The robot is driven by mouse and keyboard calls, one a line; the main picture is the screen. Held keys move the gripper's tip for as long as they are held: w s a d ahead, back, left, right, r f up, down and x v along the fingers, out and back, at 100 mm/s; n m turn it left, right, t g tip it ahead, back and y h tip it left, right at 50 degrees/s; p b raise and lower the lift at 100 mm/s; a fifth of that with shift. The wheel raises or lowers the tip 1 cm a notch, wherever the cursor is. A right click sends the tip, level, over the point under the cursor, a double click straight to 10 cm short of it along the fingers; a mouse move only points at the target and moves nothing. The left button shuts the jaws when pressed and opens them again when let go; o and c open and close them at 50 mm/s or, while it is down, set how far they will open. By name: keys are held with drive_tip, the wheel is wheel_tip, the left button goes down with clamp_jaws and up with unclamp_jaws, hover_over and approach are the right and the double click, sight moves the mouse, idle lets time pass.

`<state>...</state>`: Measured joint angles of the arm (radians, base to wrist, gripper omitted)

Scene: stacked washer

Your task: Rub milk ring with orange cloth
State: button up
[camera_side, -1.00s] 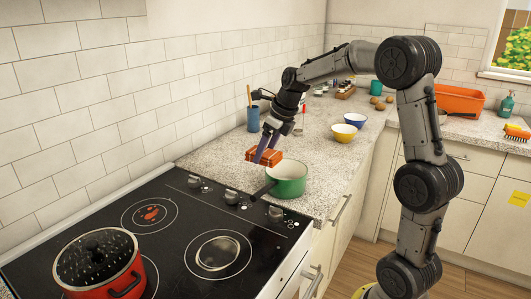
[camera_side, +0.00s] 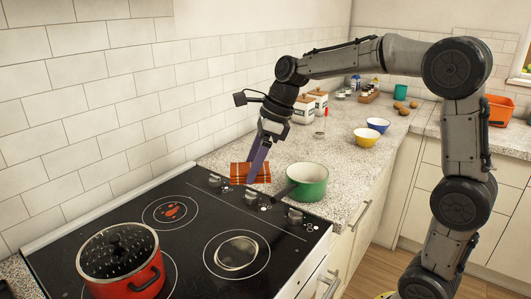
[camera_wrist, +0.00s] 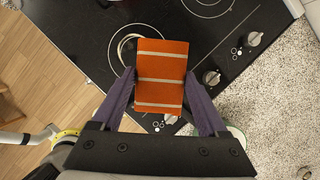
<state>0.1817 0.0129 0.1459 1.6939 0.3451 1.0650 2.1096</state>
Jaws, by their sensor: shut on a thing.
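The orange cloth (camera_side: 239,172), with pale stripes, is held by my gripper (camera_side: 254,174) in the air near the back edge of the stove. In the wrist view the cloth (camera_wrist: 160,62) lies between my two purple fingers (camera_wrist: 160,76), shut on its sides. The milk ring (camera_side: 257,247) is a whitish mark on the front right burner of the black stovetop (camera_side: 205,258). In the wrist view the ring (camera_wrist: 124,44) is partly hidden by the cloth. My gripper is apart from it.
A green saucepan (camera_side: 309,190) stands on the counter just right of the cloth. A red pot with a lid (camera_side: 137,286) sits on the front left burner. A red mark (camera_side: 172,210) is on the back left burner. Knobs (camera_side: 251,197) line the stove's right side.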

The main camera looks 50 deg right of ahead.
drive_tip(key=shift+s+a+f+n, duration=0.2)
drive_tip(key=shift+a+f+n, duration=0.1)
drive_tip(key=shift+a, duration=0.25)
drive_tip(key=shift+s+a+f+n, duration=0.15)
drive_tip(key=shift+a+f+n, duration=0.1)
drive_tip(key=shift+a, duration=0.3)
hover_over(247, 241)
wheel_tip(247, 241, down, 9)
drive_tip(key=shift+s+d+f, duration=0.15)
drive_tip(key=shift+f, duration=1)
drive_tip(key=shift+s+d+f, duration=0.1)
drive_tip(key=shift+s+f, duration=0.05)
drive_tip(key=shift+f, duration=1)
drive_tip(key=shift+s+d+f, duration=0.15)
drive_tip(key=shift+f, duration=1)
drive_tip(key=shift+a+f+y, duration=0.3)
drive_tip(key=shift+a+f, duration=0.25)
drive_tip(key=shift+a, duration=4.9)
drive_tip(key=shift+d, duration=5.45)
drive_tip(key=shift+s+a, duration=0.1)
drive_tip(key=shift+s, duration=0.05)
drive_tip(key=shift+a, duration=5.4)
drive_tip(key=shift+d, duration=5.55)
wheel_tip(247, 241, up, 8)
